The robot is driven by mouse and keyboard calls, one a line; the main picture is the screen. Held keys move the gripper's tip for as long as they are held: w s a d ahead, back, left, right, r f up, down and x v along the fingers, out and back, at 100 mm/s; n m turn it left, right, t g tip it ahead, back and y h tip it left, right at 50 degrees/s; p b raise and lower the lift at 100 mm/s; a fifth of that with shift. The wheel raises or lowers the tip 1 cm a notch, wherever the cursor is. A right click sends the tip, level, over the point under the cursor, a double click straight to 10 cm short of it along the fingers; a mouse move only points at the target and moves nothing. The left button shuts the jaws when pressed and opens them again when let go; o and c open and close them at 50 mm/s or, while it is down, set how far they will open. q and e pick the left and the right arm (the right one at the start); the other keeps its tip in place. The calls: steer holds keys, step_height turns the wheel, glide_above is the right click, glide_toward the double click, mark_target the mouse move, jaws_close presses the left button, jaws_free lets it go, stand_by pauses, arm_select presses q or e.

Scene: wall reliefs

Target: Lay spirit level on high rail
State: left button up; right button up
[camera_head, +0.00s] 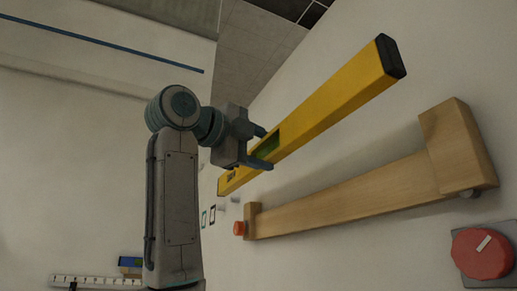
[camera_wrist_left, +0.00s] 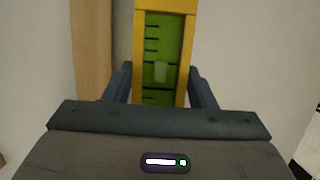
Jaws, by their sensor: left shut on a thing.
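The yellow spirit level (camera_head: 335,100) has black end caps and a green vial window. My left gripper (camera_head: 266,148) is shut across its middle, around the vial section. In the left wrist view, the level (camera_wrist_left: 187,60) stands between the two fingers, its green vial facing the camera. The wooden rail (camera_head: 345,198) is fixed on the pale wall, with a raised block at each end. The level is held apart from the rail, above it in the head view. Part of the wood also shows left of the level in the left wrist view (camera_wrist_left: 92,45). My right gripper is not in view.
A red knob (camera_head: 480,255) on a grey plate is at the lower right. A small orange-red knob (camera_head: 239,228) is by the rail's left end. A white marked strip (camera_head: 95,282) and a small blue-yellow object (camera_head: 130,263) are at the lower left. A blue bar (camera_head: 100,43) is at the upper left.

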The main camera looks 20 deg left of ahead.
arm_select(q)
steer(key=shift+w+d+r+p, duration=0.1)
steer(key=shift+w+d+p, duration=0.3)
steer(key=shift+w+d, duration=0.6)
steer(key=shift+w+d+p, duration=0.75)
steer(key=shift+w+d, duration=1.6)
steer(key=shift+d, duration=0.05)
steer(key=shift+f+b, duration=0.65)
steer(key=shift+f, duration=0.05)
steer(key=o, duration=1.1)
steer(key=shift+s, duration=0.1)
steer(key=shift+c, duration=0.2)
